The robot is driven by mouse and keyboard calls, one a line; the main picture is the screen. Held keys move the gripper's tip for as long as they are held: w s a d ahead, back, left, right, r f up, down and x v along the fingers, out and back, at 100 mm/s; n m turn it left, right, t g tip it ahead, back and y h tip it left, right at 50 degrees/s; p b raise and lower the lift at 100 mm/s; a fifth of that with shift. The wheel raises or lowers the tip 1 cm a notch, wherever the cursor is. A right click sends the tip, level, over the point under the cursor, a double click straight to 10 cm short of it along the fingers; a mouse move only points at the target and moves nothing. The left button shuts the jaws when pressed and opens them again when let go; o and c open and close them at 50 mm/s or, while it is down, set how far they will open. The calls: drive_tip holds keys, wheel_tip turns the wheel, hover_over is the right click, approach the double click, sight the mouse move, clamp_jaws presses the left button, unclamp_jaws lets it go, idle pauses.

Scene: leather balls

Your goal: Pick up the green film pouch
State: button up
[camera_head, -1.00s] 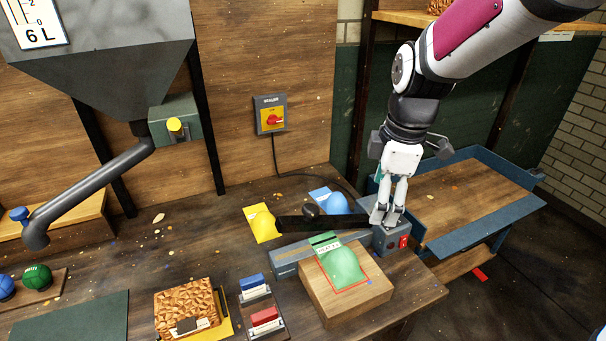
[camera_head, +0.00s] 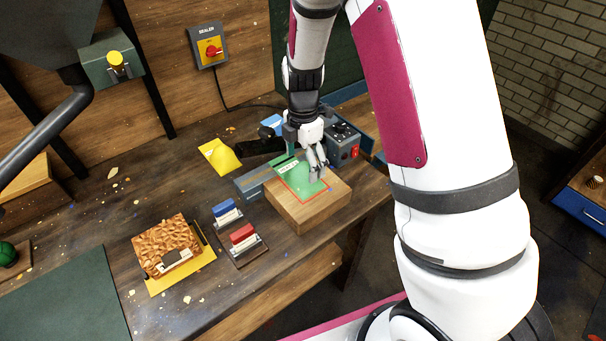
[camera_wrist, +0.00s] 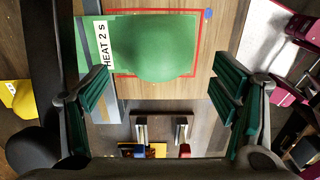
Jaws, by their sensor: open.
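The green film pouch (camera_head: 301,180) lies on a wooden block, inside a red outline, in front of the sealer. In the wrist view the pouch (camera_wrist: 155,48) bulges in its middle and has a white "HEAT 2 S" label at its left end. My gripper (camera_head: 318,165) is above the pouch's right part in the head view and hides some of it. In the wrist view my gripper (camera_wrist: 165,95) is open and empty. Its green-padded fingers stand apart, with the pouch showing between and beyond them. I cannot tell the exact height gap.
The wooden block (camera_head: 318,212) sits at the bench's front edge. The sealer (camera_head: 252,183) is just behind it. A yellow pouch (camera_head: 219,156) and blue pouch (camera_head: 272,122) lie farther back. Stamps (camera_head: 240,232) and a brown textured box (camera_head: 166,245) stand to the left.

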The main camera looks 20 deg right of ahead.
sight(303, 175)
drive_tip(key=shift+w+f+p, duration=0.1)
drive_tip(key=shift+f+p, duration=0.5)
drive_tip(key=shift+f, duration=2.3)
drive_tip(key=shift+c, duration=0.2)
drive_tip(key=c, duration=1.6)
drive_tip(key=shift+o, duration=0.2)
drive_tip(key=shift+r, duration=0.1)
